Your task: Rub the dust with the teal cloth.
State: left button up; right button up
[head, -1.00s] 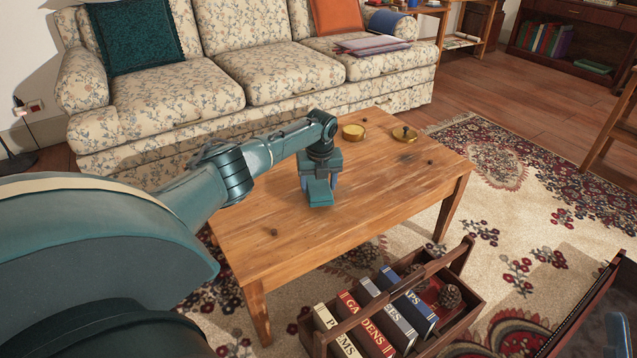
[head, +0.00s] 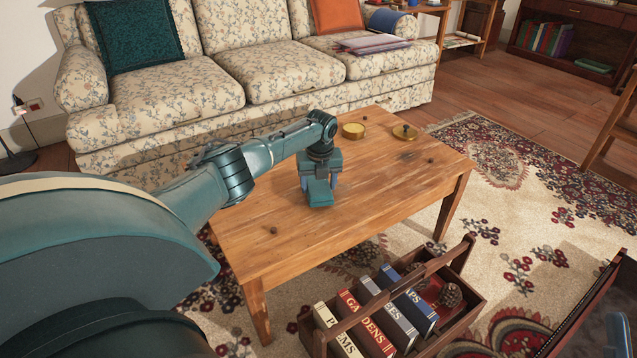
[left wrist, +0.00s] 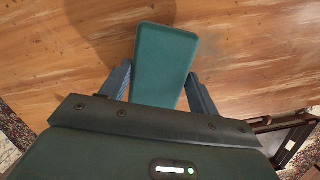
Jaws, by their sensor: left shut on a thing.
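The teal cloth (head: 320,193) is a folded, block-like pad over the middle of the wooden coffee table (head: 290,245). My left gripper (head: 319,180) is shut on it and points down at the tabletop. In the left wrist view the cloth (left wrist: 163,60) sticks out between the two fingers of the gripper (left wrist: 158,88). I cannot tell whether its underside touches the wood. A faint dark smudge (head: 406,157) on the far right of the tabletop may be the dust. My right gripper is not in view.
Small dark spots (head: 273,230) mark the tabletop. A wooden caddy of books (head: 447,335) stands on the rug in front. A floral sofa (head: 260,75) is behind. The near tabletop is clear.

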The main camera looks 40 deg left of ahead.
aim_at(292, 207)
pick_arm(q)
jog(key=shift+f+b, duration=0.65)
jog(key=shift+f, duration=0.2)
jog(key=shift+s+r+p, duration=0.2)
jog(key=shift+p, duration=0.25)
jog(key=s+p, duration=0.2)
jog(key=p, duration=0.1)
jog(key=shift+s+a, duration=0.1)
jog(key=shift+a, duration=0.25)
jog(key=shift+s+a+f+p, duration=0.15)
jog(key=shift+s+a+p, duration=0.05)
jog(key=shift+s+p, duration=0.7)
jog(key=shift+s+a+r+p, duration=0.25)
jog(key=shift+s+p, duration=0.35)
jog(key=shift+p, duration=0.6)
jog(key=shift+s+a+f+p, duration=0.1)
jog(key=shift+s+a+p, duration=0.05)
jog(key=shift+s+p, duration=0.45)
jog(key=shift+s+a+p, duration=0.15)
jog(key=shift+s+p, duration=0.35)
jog(key=shift+s, duration=0.05)
jog(key=shift+s+a+r+p, duration=0.1)
jog(key=shift+s+p, duration=0.35)
jog(key=shift+p, duration=0.1)
jog(key=shift+s+a+r+p, duration=0.1)
jog(key=shift+s+p, duration=0.3)
jog(key=shift+p, duration=0.1)
jog(key=shift+s+a+f+p, duration=0.1)
jog(key=shift+s+a+p, duration=0.2)
jog(key=shift+s+p, duration=0.45)
